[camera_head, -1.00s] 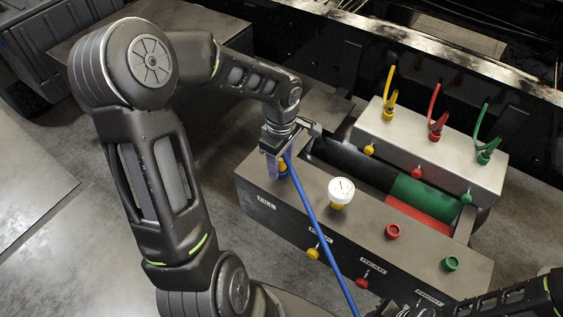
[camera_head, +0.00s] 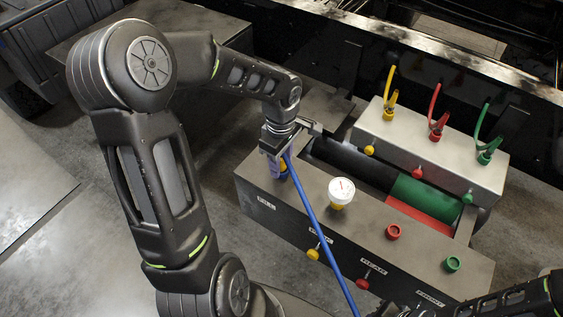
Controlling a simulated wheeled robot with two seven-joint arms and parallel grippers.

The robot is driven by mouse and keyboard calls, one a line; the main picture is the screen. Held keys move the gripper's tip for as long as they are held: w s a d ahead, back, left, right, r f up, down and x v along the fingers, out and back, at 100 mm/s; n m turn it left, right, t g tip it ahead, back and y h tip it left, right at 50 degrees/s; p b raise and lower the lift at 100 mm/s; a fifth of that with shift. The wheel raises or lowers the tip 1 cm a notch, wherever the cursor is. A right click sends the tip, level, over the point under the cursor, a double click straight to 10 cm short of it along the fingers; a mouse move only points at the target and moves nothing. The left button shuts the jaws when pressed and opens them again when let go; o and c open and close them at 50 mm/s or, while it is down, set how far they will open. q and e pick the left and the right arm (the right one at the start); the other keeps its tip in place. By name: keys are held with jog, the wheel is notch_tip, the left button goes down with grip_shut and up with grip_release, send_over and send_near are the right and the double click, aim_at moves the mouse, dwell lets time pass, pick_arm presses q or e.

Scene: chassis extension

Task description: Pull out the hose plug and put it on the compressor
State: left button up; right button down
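The compressor (camera_head: 262,208) is a dark box with a grey top, below the middle of the view. My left gripper (camera_head: 276,160) is over the far left end of its top, at the yellow fitting (camera_head: 283,168). A blue hose (camera_head: 314,213) runs from between the gripper's fingers down across the box to the bottom edge. The gripper seems closed around the hose end, but its fingers and the plug are mostly hidden, so I cannot tell its grip. My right arm (camera_head: 510,300) shows only in part at the bottom right; its fingertips are not clear.
A white gauge (camera_head: 341,190), a red socket (camera_head: 393,232) and a green socket (camera_head: 452,264) stand on the box top. Behind is a metal block (camera_head: 430,150) with yellow, red and green hoses. Yellow (camera_head: 313,254) and red (camera_head: 362,283) knobs stick out in front.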

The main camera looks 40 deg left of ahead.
pick_arm(q)
grip_shut()
jog(key=o, duration=1)
grip_release()
jog(key=shift+r, duration=3.9)
